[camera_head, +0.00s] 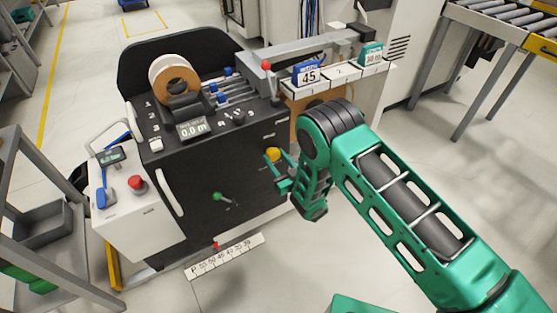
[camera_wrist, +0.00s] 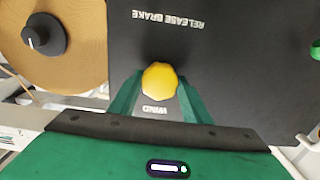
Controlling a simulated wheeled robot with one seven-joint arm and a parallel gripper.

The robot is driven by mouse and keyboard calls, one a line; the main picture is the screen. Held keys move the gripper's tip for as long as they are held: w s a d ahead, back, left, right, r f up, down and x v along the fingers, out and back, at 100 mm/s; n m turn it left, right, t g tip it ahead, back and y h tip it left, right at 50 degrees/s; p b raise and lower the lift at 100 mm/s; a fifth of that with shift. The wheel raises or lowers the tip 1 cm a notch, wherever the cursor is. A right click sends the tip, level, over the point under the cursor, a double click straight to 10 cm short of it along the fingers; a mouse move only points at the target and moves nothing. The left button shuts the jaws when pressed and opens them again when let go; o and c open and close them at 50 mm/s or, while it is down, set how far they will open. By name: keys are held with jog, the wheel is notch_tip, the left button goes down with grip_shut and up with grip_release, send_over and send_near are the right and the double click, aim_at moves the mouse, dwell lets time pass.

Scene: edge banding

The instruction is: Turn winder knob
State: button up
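The yellow winder knob (camera_head: 272,154) sticks out of the dark front panel of the machine, near its right edge. In the wrist view the knob (camera_wrist: 160,80) is a rounded yellow cap just above the label "WIND". My gripper (camera_head: 276,168) is close to the panel at the knob. Its two green fingers (camera_wrist: 160,88) stand apart, one on each side of the knob in the wrist view. They look open, with a thin gap to the knob; I see no clear contact.
A brown tape roll (camera_wrist: 62,40) with a black hub knob is left of my gripper in the wrist view. A green-knobbed lever (camera_head: 217,196) is lower on the panel. A red stop button (camera_head: 136,182) sits on the white side box. Open floor lies in front.

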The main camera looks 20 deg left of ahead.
jog(key=shift+c, duration=0.6)
jog(key=shift+d, duration=0.3)
jog(key=shift+a, duration=0.15)
jog(key=shift+n, duration=0.4)
jog(key=shift+w+a, duration=0.1)
jog(key=shift+r+n, duration=0.1)
jog(key=shift+n, duration=3)
jog(key=shift+a, duration=0.1)
